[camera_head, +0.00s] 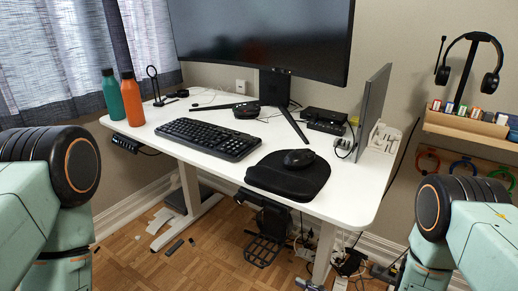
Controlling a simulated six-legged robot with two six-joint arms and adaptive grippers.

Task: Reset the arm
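My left arm comes in at the lower left and my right arm at the lower right, both pale green with black joints. Both arms stay at the picture's sides, in front of the white standing desk (205,168). Neither gripper shows in the head view, so I cannot see the fingers or whether they hold anything.
On the desk are a black keyboard (208,138), a mouse (299,158) on a black pad (285,178), a green bottle (113,96), an orange bottle (132,100) and a large monitor (262,35). Headphones (490,82) hang at right. Cables and papers lie on the floor.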

